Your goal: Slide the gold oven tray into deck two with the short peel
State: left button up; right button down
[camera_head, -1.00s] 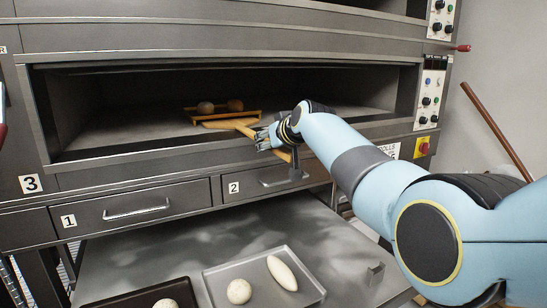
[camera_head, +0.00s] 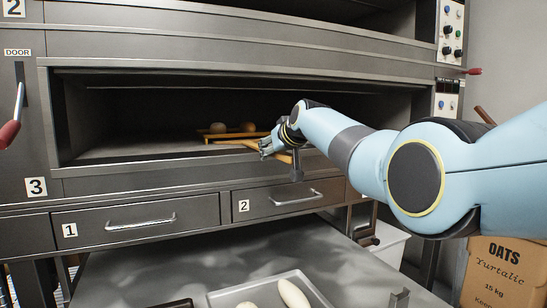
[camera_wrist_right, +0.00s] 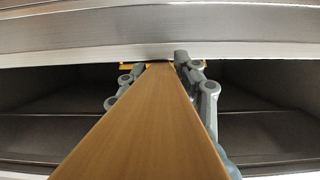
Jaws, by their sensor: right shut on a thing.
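The gold oven tray (camera_head: 224,136) lies inside the open oven deck beside the label 3, with two round rolls (camera_head: 248,127) on it. The wooden short peel (camera_head: 284,157) reaches into this deck; its front end is at the tray, but I cannot tell how far it lies under it. My right gripper (camera_head: 266,148) is shut on the peel's handle near the deck mouth. In the right wrist view, the handle (camera_wrist_right: 150,125) runs between the fingers (camera_wrist_right: 160,62), with a gold strip of the tray (camera_wrist_right: 127,66) beyond. My left gripper is out of view.
A steel lintel (camera_wrist_right: 150,30) hangs close above the handle. Drawers 1 (camera_head: 140,220) and 2 (camera_head: 290,195) sit below the deck. A grey tray with dough pieces (camera_head: 225,297) is on the steel table (camera_head: 235,258). An oats box (camera_head: 505,275) stands at right.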

jog(key=shift+r, duration=0.35)
jog(key=shift+r+p, duration=0.5)
jog(key=shift+r, duration=0.2)
jog(key=shift+r, duration=0.15)
jog(key=shift+r, duration=0.3)
jog(key=shift+r+t+p, duration=0.4)
jog(key=shift+r+p, duration=0.1)
jog(key=shift+r, duration=0.25)
